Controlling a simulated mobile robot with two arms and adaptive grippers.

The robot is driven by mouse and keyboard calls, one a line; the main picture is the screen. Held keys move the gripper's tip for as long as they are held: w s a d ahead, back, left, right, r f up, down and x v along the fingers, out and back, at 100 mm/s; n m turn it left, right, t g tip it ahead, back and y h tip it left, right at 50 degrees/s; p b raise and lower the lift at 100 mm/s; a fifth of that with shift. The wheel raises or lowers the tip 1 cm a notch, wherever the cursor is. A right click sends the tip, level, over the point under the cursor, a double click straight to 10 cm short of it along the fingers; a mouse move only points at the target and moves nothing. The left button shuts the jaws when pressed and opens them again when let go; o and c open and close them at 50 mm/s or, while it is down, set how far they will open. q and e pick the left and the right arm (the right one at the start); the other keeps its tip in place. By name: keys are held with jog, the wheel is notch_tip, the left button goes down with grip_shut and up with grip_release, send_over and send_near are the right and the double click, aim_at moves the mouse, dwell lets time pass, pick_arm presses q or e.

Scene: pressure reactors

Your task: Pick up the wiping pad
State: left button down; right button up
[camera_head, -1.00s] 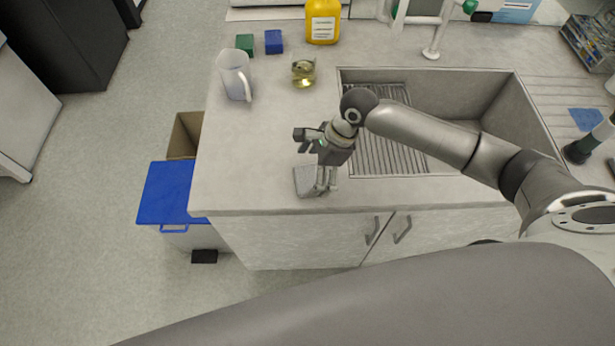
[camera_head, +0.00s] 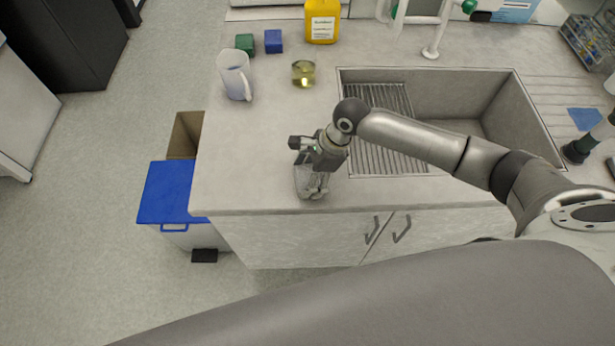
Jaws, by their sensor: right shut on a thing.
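The wiping pad (camera_head: 303,183) is a light grey square near the front edge of the counter, left of the sink. My right gripper (camera_head: 315,190) reaches down over it from the right and is shut on it. The fingers cover the pad's right part. I cannot tell whether the pad still touches the counter. My left gripper is not in the view.
The sink (camera_head: 432,75) with a ribbed rack lies right of my gripper. A clear pitcher (camera_head: 235,76), a glass beaker (camera_head: 303,74), green and blue blocks and a yellow bottle (camera_head: 322,22) stand farther back. A blue-lidded bin (camera_head: 168,190) stands left of the counter.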

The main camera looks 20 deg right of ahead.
aim_at(303, 179)
jog(key=shift+r, duration=0.15)
jog(key=shift+r, duration=0.3)
notch_tip(303, 179, up, 2)
jog(key=shift+d+r+b, duration=0.1)
jog(key=shift+r+b, duration=0.15)
jog(key=shift+b, duration=0.35)
jog(key=s+d+r+b, duration=0.2)
jog(key=s+d+r, duration=0.7)
jog(key=s, duration=0.1)
jog(key=shift+d+r, duration=0.25)
jog(key=shift+r, duration=0.05)
